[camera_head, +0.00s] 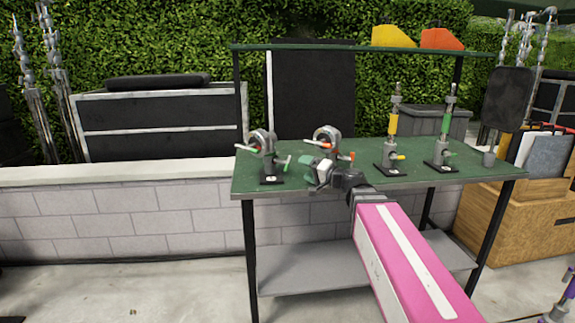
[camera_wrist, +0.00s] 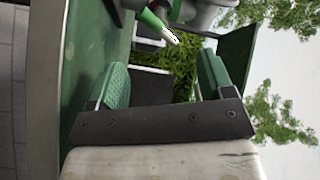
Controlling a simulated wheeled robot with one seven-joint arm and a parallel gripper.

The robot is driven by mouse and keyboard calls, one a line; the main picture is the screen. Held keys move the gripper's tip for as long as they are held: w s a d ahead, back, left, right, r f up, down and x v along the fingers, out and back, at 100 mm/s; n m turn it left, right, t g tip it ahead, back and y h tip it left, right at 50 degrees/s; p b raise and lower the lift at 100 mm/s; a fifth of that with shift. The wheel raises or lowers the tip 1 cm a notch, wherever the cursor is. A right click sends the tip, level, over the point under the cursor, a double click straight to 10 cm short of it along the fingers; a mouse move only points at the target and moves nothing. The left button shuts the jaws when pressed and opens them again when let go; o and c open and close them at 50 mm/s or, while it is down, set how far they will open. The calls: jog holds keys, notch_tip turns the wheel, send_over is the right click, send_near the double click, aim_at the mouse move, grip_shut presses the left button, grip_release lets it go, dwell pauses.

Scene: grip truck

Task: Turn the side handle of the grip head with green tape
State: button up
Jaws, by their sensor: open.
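The leftmost grip head (camera_head: 265,140) stands on a black base on the green table, with a round clamp on top. My gripper (camera_head: 307,169) is just right of this handle, low over the table. In the wrist view, my gripper (camera_wrist: 160,70) is open, with two green fingers and nothing between them. A green handle (camera_wrist: 153,20) with a pale tip shows beyond the fingertips at the top, apart from them; the grey head behind it is partly cut off.
A similar head with a red handle (camera_head: 327,137) stands close behind my gripper. Upright posts with yellow tape (camera_head: 393,125) and green tape (camera_head: 446,124) stand farther right. The green table (camera_head: 480,171) has free room at its front. A shelf (camera_head: 345,47) runs above the back.

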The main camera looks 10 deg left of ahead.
aim_at(284, 163)
jog(key=m, duration=1)
jog(key=shift+d+m, duration=0.1)
jog(key=shift+m, duration=0.2)
jog(key=x, duration=1)
jog(key=shift+w+a, duration=0.15)
jog(key=shift+a, duration=0.2)
jog(key=c, duration=0.6)
